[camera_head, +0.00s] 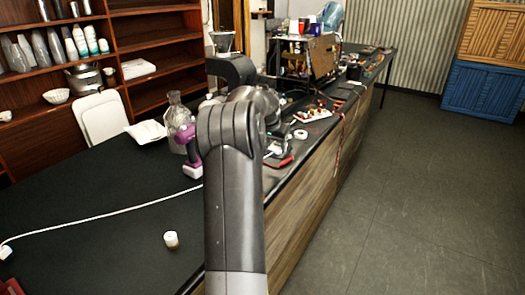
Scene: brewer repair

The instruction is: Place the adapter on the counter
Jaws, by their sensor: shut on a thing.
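The dark counter (105,245) runs from the near left to the far right. My arm reaches forward over it in the middle of the picture. The arm's own links hide my gripper, so I cannot see its fingers or anything between them. I cannot make out the adapter for certain. A small white piece (276,148) shows just right of my arm, but I cannot tell what it is. A white cord (110,212) lies across the counter, from a white end piece at the far left to behind my arm.
A white cylinder (171,239) stands on the near counter. A purple-and-white tool (190,160) and a glass bottle (176,112) stand left of my arm. A white power strip (313,116) and loose tools clutter the right. The near-left counter is mostly clear.

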